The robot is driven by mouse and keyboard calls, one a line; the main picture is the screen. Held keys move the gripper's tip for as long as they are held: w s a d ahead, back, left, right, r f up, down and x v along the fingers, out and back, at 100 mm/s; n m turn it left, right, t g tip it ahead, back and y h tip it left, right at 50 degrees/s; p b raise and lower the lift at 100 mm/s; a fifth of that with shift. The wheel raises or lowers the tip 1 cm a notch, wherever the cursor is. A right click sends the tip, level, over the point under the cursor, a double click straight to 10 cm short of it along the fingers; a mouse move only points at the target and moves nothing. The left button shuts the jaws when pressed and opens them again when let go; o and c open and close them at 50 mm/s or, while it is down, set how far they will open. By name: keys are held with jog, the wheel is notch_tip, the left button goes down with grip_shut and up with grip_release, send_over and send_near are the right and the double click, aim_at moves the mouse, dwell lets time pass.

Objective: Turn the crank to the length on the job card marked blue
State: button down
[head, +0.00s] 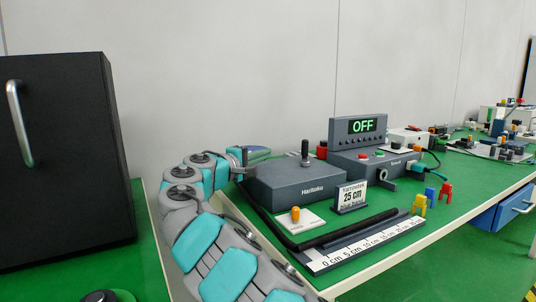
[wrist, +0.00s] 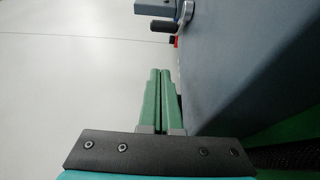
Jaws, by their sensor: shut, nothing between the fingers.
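A grey box (head: 300,188) labelled Haritoku stands on the green bench. A black upright handle (head: 304,148) on its top looks like the crank grip; in the wrist view a black grip (wrist: 165,27) on a metal arm shows near the top. A card (head: 352,196) in front of the box reads 25 cm; its smallest line is too small to read surely. A white ruler (head: 365,241) marked in cm lies in front, beside a black strip. My gripper (wrist: 160,72) has its green fingers together and empty, beside the box and apart from the crank grip.
A display (head: 361,127) reading OFF stands behind a second grey box (head: 372,165). A white plate with an orange knob (head: 295,215) sits near the front edge. Yellow, blue and red clips (head: 431,198) stand at right. A black cabinet (head: 65,160) fills the left.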

aim_at(305, 152)
jog(key=p+x, duration=0.1)
jog(key=x, duration=0.6)
jog(key=shift+w+d, duration=0.15)
jog(key=shift+w, duration=0.05)
jog(key=shift+w+d, duration=0.2)
jog(key=shift+d, duration=1)
jog(key=shift+w+d, duration=0.2)
jog(key=shift+d, duration=0.6)
jog(key=shift+d, duration=0.1)
jog(key=shift+w+d, duration=0.1)
jog(key=shift+d, duration=0.1)
jog(key=shift+w+d, duration=0.15)
jog(key=shift+d, duration=0.2)
